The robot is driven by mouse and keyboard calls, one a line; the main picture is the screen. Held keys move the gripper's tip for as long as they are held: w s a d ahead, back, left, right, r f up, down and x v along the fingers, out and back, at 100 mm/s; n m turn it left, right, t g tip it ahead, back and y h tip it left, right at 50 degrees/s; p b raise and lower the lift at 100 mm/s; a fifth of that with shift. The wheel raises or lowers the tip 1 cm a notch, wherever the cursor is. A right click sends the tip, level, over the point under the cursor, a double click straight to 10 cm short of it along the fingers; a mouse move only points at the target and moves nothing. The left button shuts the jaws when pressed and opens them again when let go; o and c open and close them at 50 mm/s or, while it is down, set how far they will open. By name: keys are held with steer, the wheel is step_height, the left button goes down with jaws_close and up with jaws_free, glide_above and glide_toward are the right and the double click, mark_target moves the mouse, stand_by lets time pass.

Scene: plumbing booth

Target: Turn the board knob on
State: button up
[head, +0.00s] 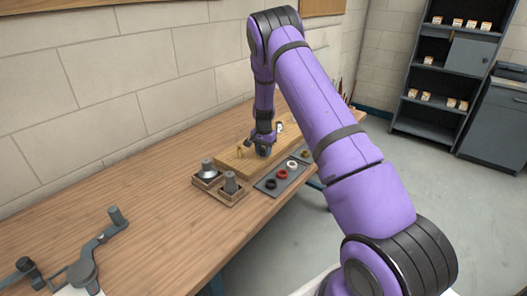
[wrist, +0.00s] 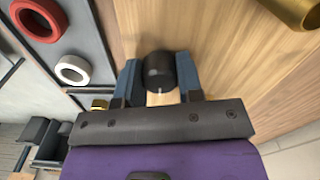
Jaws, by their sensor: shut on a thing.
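The board knob (wrist: 159,70) is a dark round knob with a small white mark on its near side, in the wrist view. It sits on the wooden board (wrist: 210,30). My gripper (wrist: 160,77) is shut on the knob, with one blue finger on each side of it. In the head view my gripper (head: 262,148) points down at the board (head: 228,162) on the workbench, and the knob is hidden there.
A grey tray (head: 264,187) with black, red and white rings lies beside the board. A wooden holder (head: 209,187) with grey metal parts stands nearer. A brass fitting (wrist: 293,10) is at the wrist view's top right. A grey tool (head: 92,253) lies at the bench's near left.

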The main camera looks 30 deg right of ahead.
mark_target(263, 149)
steer(key=o, duration=0.9)
steer(key=shift+r, duration=0.1)
step_height(263, 149, up, 11)
steer(key=shift+f, duration=0.2)
stand_by(0.3)
